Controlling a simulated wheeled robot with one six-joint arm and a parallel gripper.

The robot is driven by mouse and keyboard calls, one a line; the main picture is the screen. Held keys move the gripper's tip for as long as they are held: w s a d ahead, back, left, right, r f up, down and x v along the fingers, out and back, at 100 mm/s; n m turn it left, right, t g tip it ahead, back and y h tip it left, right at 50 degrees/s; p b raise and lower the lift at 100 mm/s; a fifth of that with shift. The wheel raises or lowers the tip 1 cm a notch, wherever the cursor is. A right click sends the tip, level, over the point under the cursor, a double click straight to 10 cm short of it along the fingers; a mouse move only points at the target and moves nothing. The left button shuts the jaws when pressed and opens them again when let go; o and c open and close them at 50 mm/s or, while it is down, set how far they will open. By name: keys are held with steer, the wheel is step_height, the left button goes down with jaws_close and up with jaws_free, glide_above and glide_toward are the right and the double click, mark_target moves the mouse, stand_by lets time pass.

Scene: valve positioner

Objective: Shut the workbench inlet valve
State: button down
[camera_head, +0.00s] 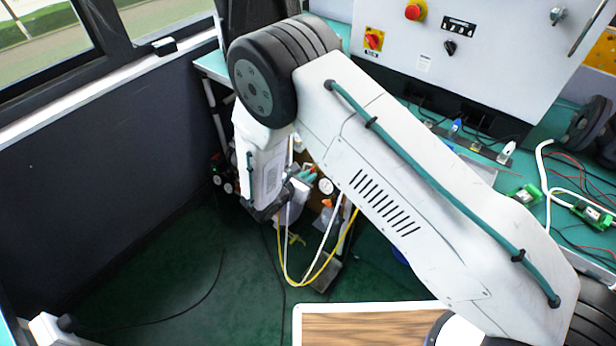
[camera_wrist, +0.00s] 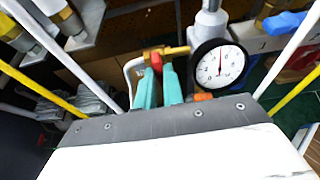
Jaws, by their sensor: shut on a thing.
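My gripper (camera_wrist: 158,72) has two teal fingers, seen in the wrist view, closed around a small red valve handle (camera_wrist: 156,61). The handle belongs to a brass-coloured valve part (camera_wrist: 176,51) just beyond the fingertips, in line with a grey-white pipe. Most of the handle is hidden between the fingers, so its exact angle is hard to tell. In the head view my gripper (camera_head: 303,177) reaches under the workbench (camera_head: 212,66), and the handle cannot be made out there.
A round white pressure gauge (camera_wrist: 219,65) sits close to the right of my fingers. A blue handle (camera_wrist: 284,22) is farther right. Yellow hoses (camera_head: 284,257) and white hoses hang beside the gripper. A dark wall (camera_head: 100,165) stands left; green floor (camera_head: 180,270) is open in front.

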steer(key=c, duration=1.5)
jaws_free()
steer(key=v, duration=0.8)
steer(key=shift+d+r, duration=0.1)
